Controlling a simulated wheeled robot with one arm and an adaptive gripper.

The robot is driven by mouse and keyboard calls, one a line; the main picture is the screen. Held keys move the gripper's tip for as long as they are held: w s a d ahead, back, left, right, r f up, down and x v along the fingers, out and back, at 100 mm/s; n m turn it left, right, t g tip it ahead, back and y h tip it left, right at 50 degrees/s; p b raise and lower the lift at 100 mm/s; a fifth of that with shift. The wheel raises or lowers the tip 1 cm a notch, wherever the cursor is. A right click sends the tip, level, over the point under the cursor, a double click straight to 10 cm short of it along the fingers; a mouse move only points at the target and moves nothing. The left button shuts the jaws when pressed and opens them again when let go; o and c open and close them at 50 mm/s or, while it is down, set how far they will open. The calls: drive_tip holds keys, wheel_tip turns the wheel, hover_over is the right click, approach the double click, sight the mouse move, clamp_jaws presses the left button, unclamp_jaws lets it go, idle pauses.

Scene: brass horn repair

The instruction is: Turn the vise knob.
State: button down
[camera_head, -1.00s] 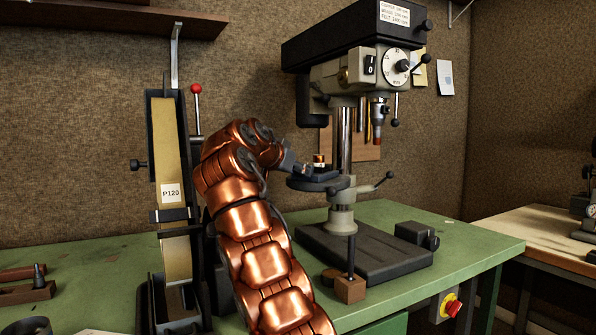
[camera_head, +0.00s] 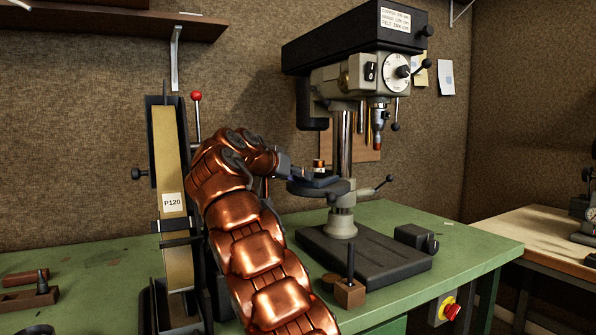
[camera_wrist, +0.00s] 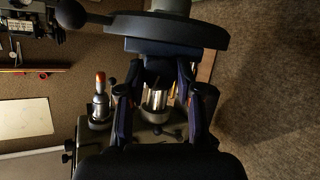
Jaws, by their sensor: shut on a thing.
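The small dark blue vise (camera_head: 321,179) sits on the round dark table (camera_head: 318,190) of the drill press, with a copper-and-dark piece (camera_head: 319,164) upright at it. My gripper (camera_head: 296,171) is at the vise's left end, with its fingers pointing right. In the wrist view the vise (camera_wrist: 150,47) shows near the top under the round table (camera_wrist: 185,30). The two fingers of my gripper (camera_wrist: 160,82) reach to it from both sides and are shut on its end.
The belt sander (camera_head: 168,150) with its red-knobbed lever (camera_head: 196,97) stands close left of my arm. The drill press head (camera_head: 355,65) and chuck (camera_head: 379,120) are above right. A wooden block (camera_head: 350,293) stands on the green bench (camera_head: 440,235), whose right part is mostly free.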

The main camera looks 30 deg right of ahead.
drive_tip(key=shift+n+g+h+p, duration=0.4)
drive_tip(key=shift+n+p, duration=0.3)
drive_tip(key=shift+p, duration=0.3)
drive_tip(key=c, duration=0.8)
unclamp_jaws()
drive_tip(key=shift+o, duration=0.2)
drive_tip(key=v, duration=1)
drive_tip(key=shift+a+r, duration=0.1)
drive_tip(key=shift+a, duration=0.25)
drive_tip(key=shift+s+a+r, duration=0.25)
drive_tip(key=shift+a, duration=0.35)
